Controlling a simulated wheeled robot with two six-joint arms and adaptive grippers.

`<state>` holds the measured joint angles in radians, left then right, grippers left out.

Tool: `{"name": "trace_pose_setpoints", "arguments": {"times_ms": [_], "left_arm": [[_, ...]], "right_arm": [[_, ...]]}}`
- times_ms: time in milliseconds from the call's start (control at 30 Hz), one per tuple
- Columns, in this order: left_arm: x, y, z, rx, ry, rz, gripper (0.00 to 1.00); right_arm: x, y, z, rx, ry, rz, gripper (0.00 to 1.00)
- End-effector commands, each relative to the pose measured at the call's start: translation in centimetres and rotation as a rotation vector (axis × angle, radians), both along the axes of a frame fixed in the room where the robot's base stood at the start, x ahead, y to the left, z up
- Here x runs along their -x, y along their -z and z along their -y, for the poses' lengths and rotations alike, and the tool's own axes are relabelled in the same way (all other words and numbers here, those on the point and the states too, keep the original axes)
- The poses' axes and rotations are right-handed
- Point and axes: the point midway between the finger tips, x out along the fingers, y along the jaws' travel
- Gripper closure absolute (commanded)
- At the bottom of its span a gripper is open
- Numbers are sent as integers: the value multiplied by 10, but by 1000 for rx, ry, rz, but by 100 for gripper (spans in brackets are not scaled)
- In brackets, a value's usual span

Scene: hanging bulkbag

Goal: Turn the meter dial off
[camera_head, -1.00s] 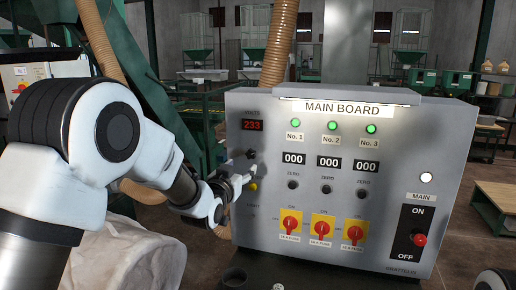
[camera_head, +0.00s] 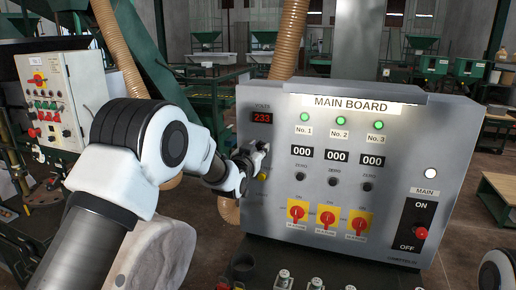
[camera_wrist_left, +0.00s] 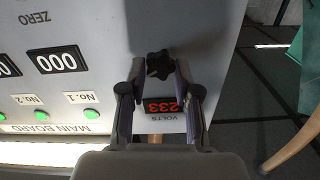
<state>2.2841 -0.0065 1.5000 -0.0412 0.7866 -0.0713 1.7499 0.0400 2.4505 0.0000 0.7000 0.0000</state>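The grey main board (camera_head: 400,150) stands in front of me, with its red VOLTS display (camera_head: 262,118) reading 233 at the upper left. Below the display, the black star-shaped meter dial shows clearly in the left wrist view (camera_wrist_left: 160,65), where the board appears upside down. My left gripper (camera_head: 262,150) is at the dial. In the wrist view the gripper (camera_wrist_left: 159,68) is open, with one finger on each side of the dial; I cannot tell whether they touch it. In the head view the gripper mostly hides the dial. My right gripper is out of view.
A yellow button (camera_head: 263,175) sits just below the left gripper. Three red rotary switches (camera_head: 327,218) and a red main switch (camera_head: 421,234) are on the same panel. Another control box (camera_head: 50,100) stands at the left.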

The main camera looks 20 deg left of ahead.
Motion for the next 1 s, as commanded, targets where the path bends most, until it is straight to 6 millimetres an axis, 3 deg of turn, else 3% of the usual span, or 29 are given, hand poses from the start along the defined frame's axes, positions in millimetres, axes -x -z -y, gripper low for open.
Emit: {"name": "trace_pose_setpoints", "arguments": {"times_ms": [467,1000], "left_arm": [[0,1,0,57,0,0,100],[0,3,0,470,3,-12,100]], "right_arm": [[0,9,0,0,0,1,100],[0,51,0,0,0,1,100]]}}
